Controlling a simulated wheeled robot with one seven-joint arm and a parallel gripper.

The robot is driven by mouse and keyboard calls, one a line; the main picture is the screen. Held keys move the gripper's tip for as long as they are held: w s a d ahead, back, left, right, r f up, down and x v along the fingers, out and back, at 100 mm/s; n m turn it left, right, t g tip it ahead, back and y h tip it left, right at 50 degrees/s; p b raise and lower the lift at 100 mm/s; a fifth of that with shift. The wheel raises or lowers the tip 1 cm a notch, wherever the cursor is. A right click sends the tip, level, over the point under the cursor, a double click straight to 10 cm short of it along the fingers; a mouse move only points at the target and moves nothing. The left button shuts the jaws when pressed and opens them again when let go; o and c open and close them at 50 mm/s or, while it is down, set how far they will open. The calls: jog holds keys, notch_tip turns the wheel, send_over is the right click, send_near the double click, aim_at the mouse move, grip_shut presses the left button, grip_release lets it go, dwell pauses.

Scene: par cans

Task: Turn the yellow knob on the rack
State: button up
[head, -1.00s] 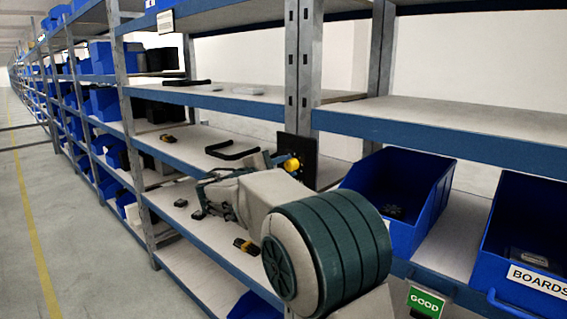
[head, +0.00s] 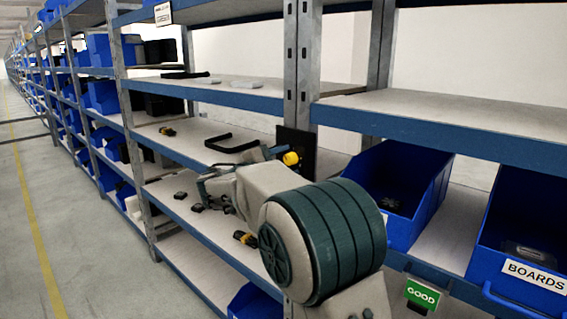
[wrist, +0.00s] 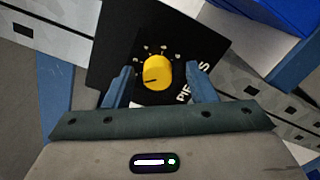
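The yellow knob (wrist: 157,73) sits on a black square panel (wrist: 126,38) with small white marks around the knob and partly hidden white lettering beside it. A dark pointer line on the knob points to the lower left in the wrist view. My gripper (wrist: 158,71) is open, with one blue finger on each side of the knob and a visible gap on both sides. In the head view, the knob (head: 291,158) shows at the end of my arm, in front of the panel (head: 299,142) by the rack post. My gripper is partly hidden there behind my arm.
Metal rack posts (head: 298,60) and blue-edged shelves surround the panel. Blue bins (head: 433,215) stand right of my arm, one labelled BOARDS. The aisle floor at left is clear.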

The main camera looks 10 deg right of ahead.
jog(key=shift+a, duration=0.1)
jog(key=b+v, duration=0.1)
jog(key=v, duration=1.2)
jog(key=shift+s+a, duration=0.25)
jog(key=shift+a, duration=0.1)
jog(key=s+d+f+m+g+y+p, duration=0.2)
jog(key=s+d+f+g+y, duration=0.1)
jog(key=s+d, duration=0.35)
jog(key=s+d+f+m+g+y+p, duration=0.2)
jog(key=s+d+f+m+g, duration=0.15)
jog(key=s+d, duration=0.3)
jog(key=s+f+m+y+p, duration=0.1)
jog(key=s+f+m+y, duration=0.1)
jog(key=s, duration=0.3)
jog(key=s+a+f+m+g+y+p, duration=0.1)
jog(key=s+f+m+y+p, duration=0.1)
jog(key=s+m+y, duration=0.1)
jog(key=s+a+f+m+y+p, duration=0.1)
jog(key=s+f+m+y, duration=0.1)
jog(key=s, duration=0.5)
jog(key=m+y, duration=0.1)
jog(key=y, duration=0.1)
jog(key=shift+f+y, duration=0.3)
